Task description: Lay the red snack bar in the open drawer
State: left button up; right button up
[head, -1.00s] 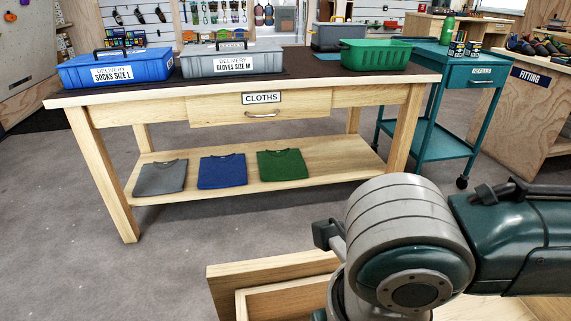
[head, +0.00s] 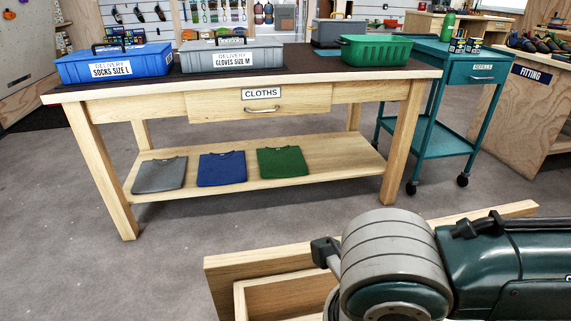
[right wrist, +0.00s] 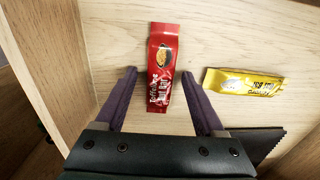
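The red snack bar (right wrist: 163,55) lies flat on a pale wooden surface with wooden walls beside it, apparently the floor of the open drawer (head: 270,264). My right gripper (right wrist: 158,74) is open, with its two purple fingers apart on either side of the bar's near end. A gap shows between the bar and each finger. In the head view, my right arm covers much of the drawer, and the right gripper and bar are hidden. My left gripper is not in view.
A yellow bar (right wrist: 243,82) lies right of the red bar, and a dark serrated-edged item (right wrist: 262,142) is partly hidden behind my gripper. Beyond the drawer stands a wooden table (head: 370,87) with boxes, a closed drawer (head: 262,103) labelled CLOTHS and folded shirts below.

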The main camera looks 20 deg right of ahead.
notch_tip(320, 180, up, 12)
jog(key=p, duration=0.5)
jog(key=s+a+r+m+t+y, duration=0.25)
jog(key=a+m, duration=0.25)
jog(key=m, duration=1.2)
jog(key=s+d+m+t+h, duration=0.1)
jog(key=s+d+m+h, duration=0.1)
jog(key=d+m, duration=0.8)
jog(key=m, duration=0.4)
jog(key=shift+s+f+m, duration=0.25)
jog(key=shift+s+m, duration=0.05)
jog(key=shift+s, duration=0.1)
